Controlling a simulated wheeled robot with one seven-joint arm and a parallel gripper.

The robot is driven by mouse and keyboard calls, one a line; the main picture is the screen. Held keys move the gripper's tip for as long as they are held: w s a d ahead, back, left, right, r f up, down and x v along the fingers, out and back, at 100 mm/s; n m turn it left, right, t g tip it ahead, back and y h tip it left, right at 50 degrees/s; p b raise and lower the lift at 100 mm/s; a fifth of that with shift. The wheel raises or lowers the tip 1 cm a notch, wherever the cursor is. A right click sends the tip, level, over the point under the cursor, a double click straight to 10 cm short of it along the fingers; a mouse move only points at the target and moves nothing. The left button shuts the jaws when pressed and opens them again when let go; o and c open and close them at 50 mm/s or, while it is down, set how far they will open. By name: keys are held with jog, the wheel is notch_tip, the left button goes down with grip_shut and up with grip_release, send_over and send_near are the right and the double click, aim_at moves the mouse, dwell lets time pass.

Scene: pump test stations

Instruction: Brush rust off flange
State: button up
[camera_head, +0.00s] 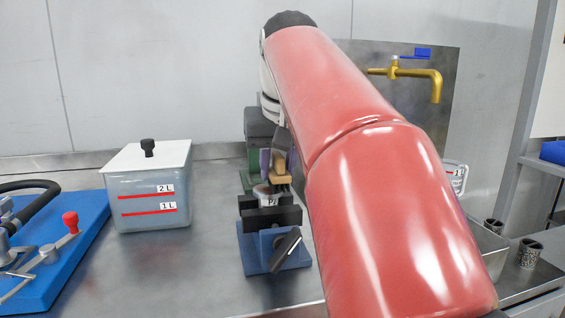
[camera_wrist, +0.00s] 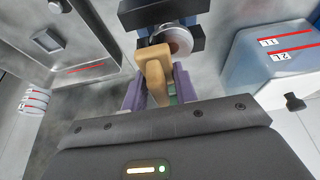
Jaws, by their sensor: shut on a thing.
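My gripper (camera_wrist: 158,92) has purple fingers and is shut on the tan wooden handle of a brush (camera_wrist: 153,66). In the head view the brush (camera_head: 281,166) hangs just above the flange, below my red arm. The flange (camera_wrist: 180,41) is a round grey metal disc held between the black jaws of a vise (camera_wrist: 165,10). In the wrist view the brush overlaps the disc's edge; I cannot tell whether they touch. Bristles and any rust are hidden or too small to make out. In the head view the flange (camera_head: 264,190) sits on the blue-based vise (camera_head: 256,250).
A lidded tank (camera_head: 150,190) marked 1 L and 2 L stands left of the vise. A blue board (camera_head: 75,260) with a hose and red-knobbed lever lies farther left. A green-based grey machine (camera_head: 258,124) is behind. A brass tap (camera_head: 436,82) and marked jug (camera_head: 455,178) are right.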

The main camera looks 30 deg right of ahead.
jog(key=shift+a, duration=2.55)
jog(key=shift+d+r, duration=0.1)
jog(key=shift+d, duration=3.1)
jog(key=shift+r, duration=3.05)
jog(key=shift+r, duration=0.1)
jog(key=shift+r, duration=1.4)
